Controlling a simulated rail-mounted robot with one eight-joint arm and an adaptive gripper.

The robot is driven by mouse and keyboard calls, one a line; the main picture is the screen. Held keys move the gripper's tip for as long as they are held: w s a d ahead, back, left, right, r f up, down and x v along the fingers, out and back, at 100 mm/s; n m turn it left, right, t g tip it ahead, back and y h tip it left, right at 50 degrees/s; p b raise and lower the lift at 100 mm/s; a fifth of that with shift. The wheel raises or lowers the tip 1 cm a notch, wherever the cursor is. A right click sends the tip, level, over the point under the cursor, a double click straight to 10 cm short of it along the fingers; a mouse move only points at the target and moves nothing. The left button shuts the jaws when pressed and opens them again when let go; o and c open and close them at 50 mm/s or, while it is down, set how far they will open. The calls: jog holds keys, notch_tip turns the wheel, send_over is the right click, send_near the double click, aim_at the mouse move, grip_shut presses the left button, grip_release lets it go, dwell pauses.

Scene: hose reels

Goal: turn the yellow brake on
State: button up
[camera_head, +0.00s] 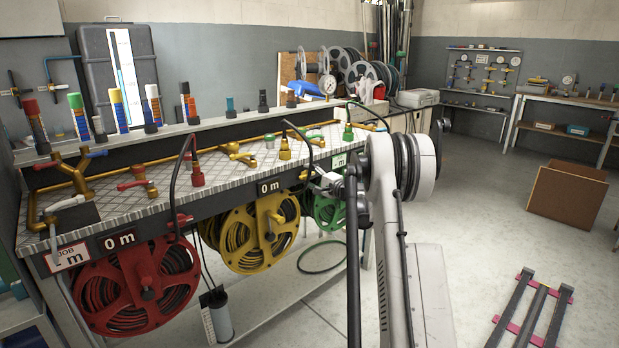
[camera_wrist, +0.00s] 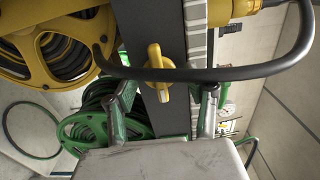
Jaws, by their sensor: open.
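The yellow brake (camera_wrist: 157,72) is a small lever knob on the dark front rail of the bench in the wrist view. Its long side runs along the rail. The yellow reel (camera_wrist: 38,60) is beside it at upper left and shows in the head view (camera_head: 236,232). My gripper (camera_wrist: 165,103) is open, with one finger on either side of the rail in the picture and the brake between and above the tips. I cannot tell whether they touch it. In the head view my gripper (camera_head: 328,186) is at the bench front, right of the yellow reel; the brake is not clear there.
A black hose (camera_wrist: 205,74) curves across the wrist view, close to the brake and fingers. The green reel (camera_wrist: 92,125) is beside my gripper. The red reel (camera_head: 135,290) is at left. Valves and fittings crowd the bench top (camera_head: 225,175). Open floor lies to the right.

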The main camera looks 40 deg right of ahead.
jog(key=s, duration=1.1)
jog(key=shift+s+d, duration=0.25)
jog(key=shift+s, duration=0.15)
